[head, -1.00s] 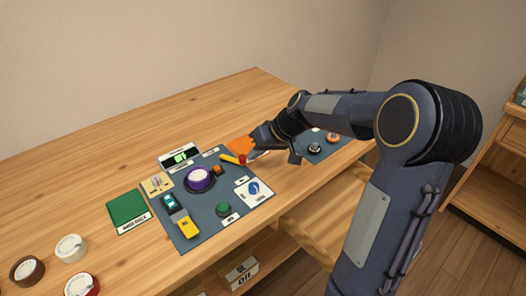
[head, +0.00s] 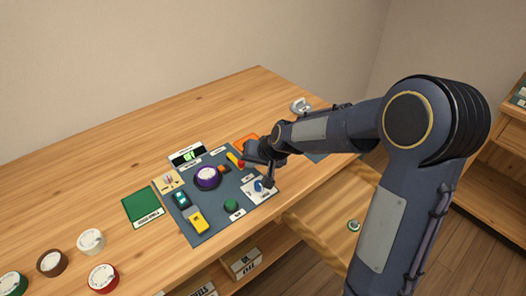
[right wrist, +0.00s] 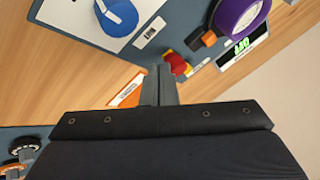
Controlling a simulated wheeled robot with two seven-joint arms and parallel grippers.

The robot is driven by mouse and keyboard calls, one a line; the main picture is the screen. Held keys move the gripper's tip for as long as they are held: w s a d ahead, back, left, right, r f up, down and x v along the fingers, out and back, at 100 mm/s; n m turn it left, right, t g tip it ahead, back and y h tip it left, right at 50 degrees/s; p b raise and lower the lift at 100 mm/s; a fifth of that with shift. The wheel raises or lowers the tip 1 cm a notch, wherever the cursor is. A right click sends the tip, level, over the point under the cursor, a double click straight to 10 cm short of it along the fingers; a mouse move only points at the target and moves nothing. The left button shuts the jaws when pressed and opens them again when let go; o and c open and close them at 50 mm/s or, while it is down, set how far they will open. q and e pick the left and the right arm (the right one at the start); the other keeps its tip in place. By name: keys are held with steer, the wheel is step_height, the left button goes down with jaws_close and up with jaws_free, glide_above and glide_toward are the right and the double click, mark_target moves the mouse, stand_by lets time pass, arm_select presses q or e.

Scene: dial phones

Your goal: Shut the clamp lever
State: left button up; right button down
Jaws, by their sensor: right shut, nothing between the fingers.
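A yellow lever (head: 232,157) with a red knob (head: 241,163) lies on the grey-blue panel mat (head: 207,225), right of the purple dial (head: 207,177); I take it as the clamp lever. In the right wrist view the red knob (right wrist: 177,64) is just beyond and right of my fingertips. My right gripper (head: 269,183) is shut and empty, its fingers pointing down near the blue knob (head: 259,186). In the right wrist view the gripper (right wrist: 160,72) has its fingers together. Contact with the lever cannot be told. My left gripper is out of view.
A small display (head: 187,156) stands behind the dial. An orange block (head: 223,168) sits beside the dial. A green pad (head: 142,206) and several round dials lie left. An open drawer (head: 325,220) is in front.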

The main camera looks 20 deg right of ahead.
steer(key=shift+s+a+r, duration=0.1)
steer(key=shift+a, duration=0.2)
steer(key=shift+s+a+p, duration=0.15)
steer(key=shift+a+p, duration=0.3)
steer(key=shift+a, duration=0.35)
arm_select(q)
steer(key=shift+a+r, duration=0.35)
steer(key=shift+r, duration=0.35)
arm_select(e)
steer(key=shift+f, duration=0.2)
steer(key=shift+d, duration=0.2)
arm_select(q)
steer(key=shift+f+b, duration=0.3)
steer(key=shift+b, duration=0.05)
arm_select(e)
steer(key=shift+w+d, duration=0.4)
steer(key=shift+w, duration=0.2)
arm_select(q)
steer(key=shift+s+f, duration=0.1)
